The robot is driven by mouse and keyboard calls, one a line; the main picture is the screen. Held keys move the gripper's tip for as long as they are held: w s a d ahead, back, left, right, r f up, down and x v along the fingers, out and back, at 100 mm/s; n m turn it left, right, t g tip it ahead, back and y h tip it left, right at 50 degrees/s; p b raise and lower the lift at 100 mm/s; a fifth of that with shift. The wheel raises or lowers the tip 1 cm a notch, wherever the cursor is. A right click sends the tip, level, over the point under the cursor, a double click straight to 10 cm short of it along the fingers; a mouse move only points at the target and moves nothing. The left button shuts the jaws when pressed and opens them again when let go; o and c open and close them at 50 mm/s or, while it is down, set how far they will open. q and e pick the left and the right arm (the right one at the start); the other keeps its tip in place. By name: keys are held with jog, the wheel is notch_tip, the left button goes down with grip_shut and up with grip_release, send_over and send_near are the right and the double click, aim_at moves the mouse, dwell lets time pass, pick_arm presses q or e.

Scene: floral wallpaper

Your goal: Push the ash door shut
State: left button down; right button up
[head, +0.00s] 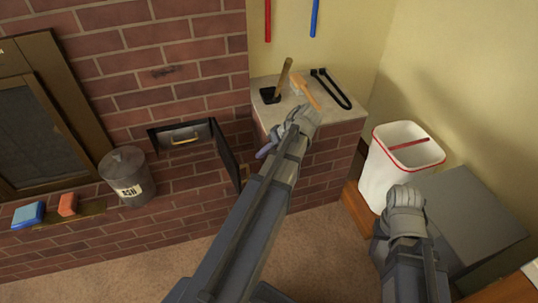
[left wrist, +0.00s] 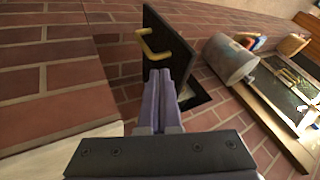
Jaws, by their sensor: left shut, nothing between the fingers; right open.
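The ash door (head: 227,155) is a black panel standing open, swung out from the right side of a dark opening in the brick wall. Its brass handle (head: 244,172) is on the face turned toward my left gripper. The left wrist view shows the door (left wrist: 158,22) and handle (left wrist: 152,45) just beyond the fingertips. My left gripper (head: 264,152) is shut and empty, its purple fingers to the right of the door. I cannot tell whether they touch it. In the opening sits a grey pan (head: 195,131) with a brass handle. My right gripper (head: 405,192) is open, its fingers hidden.
A metal ash bucket (head: 128,190) stands left of the opening on the brick ledge, near blue (head: 28,214) and orange (head: 67,205) items. A brick counter (head: 335,105) holding tools is on the right. A white bin (head: 385,165) and grey box (head: 475,215) stand near my right gripper.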

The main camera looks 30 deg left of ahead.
aim_at(233, 156)
pick_arm(q)
jog(key=s+a+f+b, duration=0.1)
jog(key=s+a+f, duration=0.1)
jog(key=s+a, duration=0.2)
jog(key=shift+f, duration=0.2)
pick_arm(e)
jog(key=shift+f, duration=1.25)
jog(key=shift+s, duration=0.1)
